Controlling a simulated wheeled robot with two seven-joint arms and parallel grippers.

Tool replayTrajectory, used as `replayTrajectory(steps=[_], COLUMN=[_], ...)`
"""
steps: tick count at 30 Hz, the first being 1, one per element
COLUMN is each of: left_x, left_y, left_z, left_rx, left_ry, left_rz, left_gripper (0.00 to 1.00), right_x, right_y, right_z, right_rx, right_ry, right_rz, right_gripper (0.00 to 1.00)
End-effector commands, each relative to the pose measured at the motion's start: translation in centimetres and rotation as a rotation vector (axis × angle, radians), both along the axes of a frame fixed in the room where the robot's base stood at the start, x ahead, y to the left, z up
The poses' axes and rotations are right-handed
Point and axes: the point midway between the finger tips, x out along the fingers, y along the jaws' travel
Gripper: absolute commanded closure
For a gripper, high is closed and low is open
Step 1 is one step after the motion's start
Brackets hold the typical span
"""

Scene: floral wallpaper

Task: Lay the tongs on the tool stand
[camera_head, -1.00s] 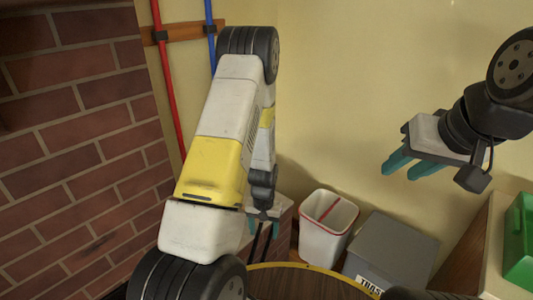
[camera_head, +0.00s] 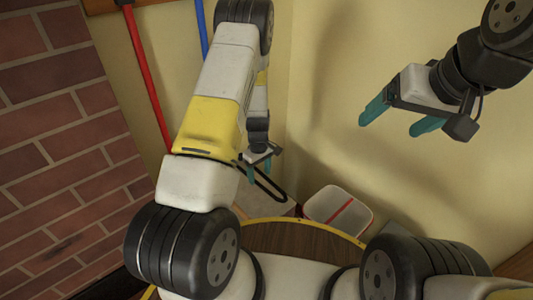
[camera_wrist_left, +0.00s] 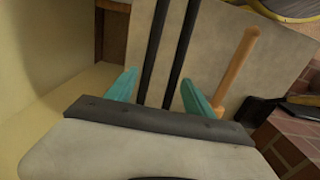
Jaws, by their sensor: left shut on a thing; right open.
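My left gripper (camera_head: 261,168) is shut on the black tongs (camera_head: 270,190), which hang down past its fingers in the head view. In the left wrist view, the tongs (camera_wrist_left: 154,50) show as two dark parallel bars between the teal fingers of the left gripper (camera_wrist_left: 158,80). Beyond them is a pale flat surface (camera_wrist_left: 210,75) with an orange-brown stick (camera_wrist_left: 238,65) lying over it. I cannot tell whether this surface is the tool stand. The ends of the tongs are out of the wrist view. My right gripper (camera_head: 397,119) is open and empty, high in front of the wall.
A white bin with a red stripe (camera_head: 325,205) stands behind my round brown base top. A brick wall (camera_head: 60,150) rises on the left. A red pole (camera_head: 147,80) and a blue pole hang on the back wall. Bricks (camera_wrist_left: 290,140) show at the wrist view's lower right.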

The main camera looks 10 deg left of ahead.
Motion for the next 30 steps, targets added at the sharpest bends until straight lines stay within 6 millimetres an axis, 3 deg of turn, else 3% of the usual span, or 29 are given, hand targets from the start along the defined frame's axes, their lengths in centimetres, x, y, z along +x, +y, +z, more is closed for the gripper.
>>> replayTrajectory(steps=[13,30], left_x=[0.0,0.0], left_y=[0.0,0.0], left_z=[-4.5,-5.3], left_rx=[0.0,0.0], left_ry=[0.0,-0.001], left_rz=[-0.004,-0.004], left_gripper=[1.0,1.0], right_x=[0.0,0.0], right_y=[0.0,0.0], right_z=[0.0,0.0], right_rx=[0.0,0.0], right_ry=[0.001,0.0], right_rz=[0.0,0.0], right_gripper=[0.17,0.17])
